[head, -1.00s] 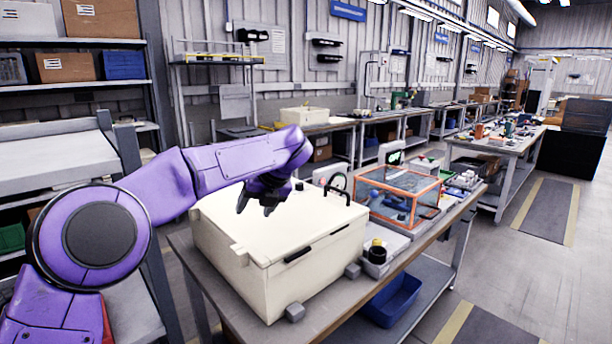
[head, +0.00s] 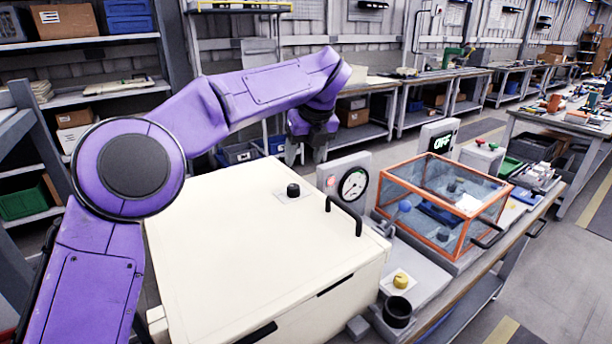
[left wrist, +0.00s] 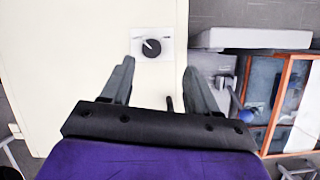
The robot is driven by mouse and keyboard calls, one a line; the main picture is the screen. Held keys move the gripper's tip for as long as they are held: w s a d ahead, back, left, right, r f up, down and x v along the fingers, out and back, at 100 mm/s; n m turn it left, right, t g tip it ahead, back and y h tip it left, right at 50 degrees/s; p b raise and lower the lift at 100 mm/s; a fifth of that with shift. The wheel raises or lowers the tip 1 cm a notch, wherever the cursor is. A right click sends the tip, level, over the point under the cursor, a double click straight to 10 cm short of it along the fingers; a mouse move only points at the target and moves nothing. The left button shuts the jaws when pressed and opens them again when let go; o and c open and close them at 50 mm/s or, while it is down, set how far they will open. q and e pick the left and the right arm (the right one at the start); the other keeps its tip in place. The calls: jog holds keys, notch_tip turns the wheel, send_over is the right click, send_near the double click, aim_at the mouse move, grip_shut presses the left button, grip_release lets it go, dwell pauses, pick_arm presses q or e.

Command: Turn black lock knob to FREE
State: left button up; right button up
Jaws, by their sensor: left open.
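The black lock knob (head: 293,190) stands on a small pale label plate on top of the cream box (head: 230,240). In the left wrist view the knob (left wrist: 151,47) shows a white pointer line toward the upper left; the label's print is too small to read. My left gripper (head: 306,150) is open and empty, above and beyond the knob in the head view. In the left wrist view its two fingers (left wrist: 160,82) point toward the knob from below, apart from it. My right gripper is not in view.
A black handle (head: 344,215) rises from the box right of the knob. Behind are a dial gauge (head: 353,184) and an OFF display (head: 441,143). An orange-framed clear case (head: 470,215) stands to the right. A yellow knob (head: 401,280) sits in front.

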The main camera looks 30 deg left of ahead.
aim_at(295, 185)
pick_arm(q)
jog(key=f, duration=0.1)
jog(key=s+a+f, duration=0.1)
jog(key=a+f, duration=0.1)
jog(key=f, duration=0.1)
jog(key=shift+s, duration=0.35)
jog(key=w+f, duration=0.2)
jog(key=f, duration=0.1)
jog(key=a+f, duration=0.1)
jog(key=f, duration=0.1)
jog(key=shift+w, duration=0.4)
jog(key=shift+s+r, duration=0.35)
jog(key=shift+s, duration=0.05)
jog(key=shift+w+f, duration=0.1)
jog(key=c, duration=1)
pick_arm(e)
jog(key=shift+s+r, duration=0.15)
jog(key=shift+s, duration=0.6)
